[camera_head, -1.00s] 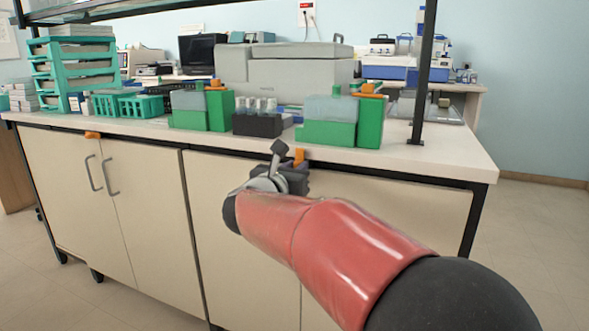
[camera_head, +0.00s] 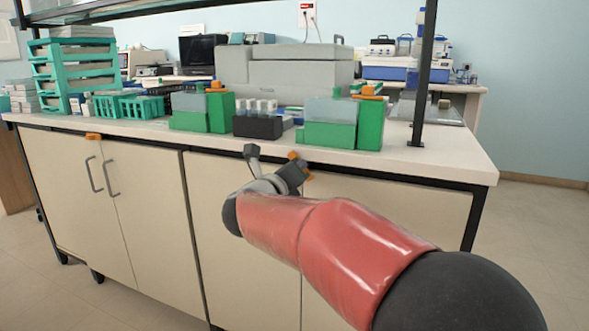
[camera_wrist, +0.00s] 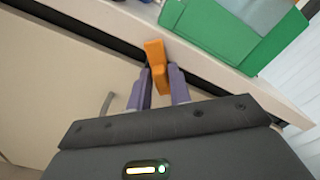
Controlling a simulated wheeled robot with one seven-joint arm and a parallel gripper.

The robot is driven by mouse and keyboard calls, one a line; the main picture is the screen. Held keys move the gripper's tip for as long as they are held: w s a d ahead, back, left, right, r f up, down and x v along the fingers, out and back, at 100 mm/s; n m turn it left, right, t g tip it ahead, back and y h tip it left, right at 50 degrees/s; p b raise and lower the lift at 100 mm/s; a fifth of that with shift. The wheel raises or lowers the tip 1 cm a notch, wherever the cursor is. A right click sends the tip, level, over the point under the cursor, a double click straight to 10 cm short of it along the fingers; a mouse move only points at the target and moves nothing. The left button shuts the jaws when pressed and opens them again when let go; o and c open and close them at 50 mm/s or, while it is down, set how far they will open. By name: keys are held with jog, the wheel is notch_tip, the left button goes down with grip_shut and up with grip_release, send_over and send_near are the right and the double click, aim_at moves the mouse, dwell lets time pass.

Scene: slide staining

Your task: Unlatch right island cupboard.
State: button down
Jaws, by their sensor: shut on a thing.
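The right island cupboard (camera_head: 390,205) has cream doors under the white bench top, and my arm hides much of them. Its latch is a small orange piece (camera_wrist: 156,62) at the top edge of the doors, just under the bench top; it also shows in the head view (camera_head: 296,156). My gripper (camera_wrist: 160,80) is shut on the orange latch, with a purple-grey finger on each side of it. In the head view my gripper (camera_head: 292,175) is at the latch and looks tilted. A grey door handle (camera_wrist: 107,102) shows left of the fingers.
Green staining boxes (camera_head: 330,130) and a dark rack of bottles (camera_head: 257,127) stand on the bench top near its front edge. A black shelf post (camera_head: 425,80) rises at the right. The left cupboard (camera_head: 70,190) has its own orange latch (camera_head: 93,136).

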jog(key=shift+a+f+n+p, duration=0.1)
jog(key=shift+n+p, duration=1)
jog(key=shift+n, duration=1.4)
jog(key=shift+f+n+p, duration=0.1)
jog(key=shift+n+p, duration=0.95)
jog(key=shift+n, duration=1.45)
jog(key=c, duration=1.4)
grip_release()
jog(key=b+v, duration=0.1)
jog(key=v, duration=0.6)
jog(key=shift+s, duration=0.4)
jog(key=shift+a+r, duration=0.1)
jog(key=shift+r, duration=0.05)
